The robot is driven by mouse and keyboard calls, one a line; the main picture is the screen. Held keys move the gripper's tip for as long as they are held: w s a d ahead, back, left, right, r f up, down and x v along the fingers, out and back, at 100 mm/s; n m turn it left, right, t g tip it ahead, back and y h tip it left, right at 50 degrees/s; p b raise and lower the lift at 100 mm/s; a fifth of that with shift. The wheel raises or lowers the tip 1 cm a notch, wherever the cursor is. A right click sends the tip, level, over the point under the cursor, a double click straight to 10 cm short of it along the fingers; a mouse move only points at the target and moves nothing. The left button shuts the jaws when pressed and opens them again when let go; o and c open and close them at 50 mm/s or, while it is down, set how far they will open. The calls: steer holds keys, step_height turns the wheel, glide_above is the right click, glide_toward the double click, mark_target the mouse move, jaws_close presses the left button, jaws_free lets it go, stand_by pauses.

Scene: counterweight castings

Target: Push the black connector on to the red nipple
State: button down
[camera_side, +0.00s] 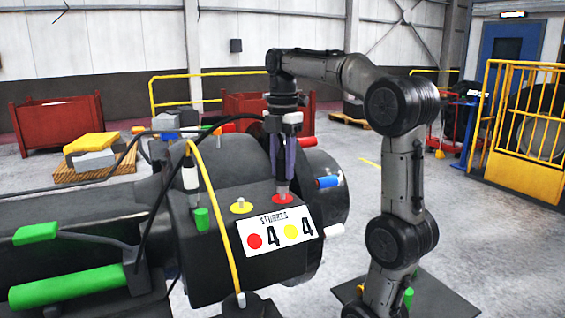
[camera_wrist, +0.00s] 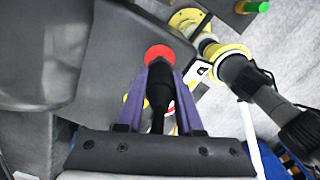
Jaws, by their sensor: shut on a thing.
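My gripper (camera_side: 282,178) points straight down over the dark casting (camera_side: 225,165), its purple fingers shut on the black connector (camera_wrist: 157,88). The connector stands upright between the fingers. Its lower end is at the red nipple (camera_side: 283,199), whose red disc also shows in the wrist view (camera_wrist: 158,53) just beyond the connector's tip. The connector hides the nipple's centre, so I cannot tell how far it is on. The yellow nipple (camera_side: 241,207) stands to the left on the same casting.
A white label (camera_side: 276,232) with red and yellow dots is on the casting's front. A yellow hose (camera_side: 207,185) and a black hose (camera_side: 160,185) arch on the left. A blue-ended fitting (camera_side: 328,182) sticks out at right. Green parts (camera_side: 68,289) lie at lower left.

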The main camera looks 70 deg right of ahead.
steer(key=shift+f, duration=0.85)
steer(key=shift+c, duration=2.4)
jaws_free()
step_height(320, 180, up, 12)
steer(key=shift+f, duration=0.1)
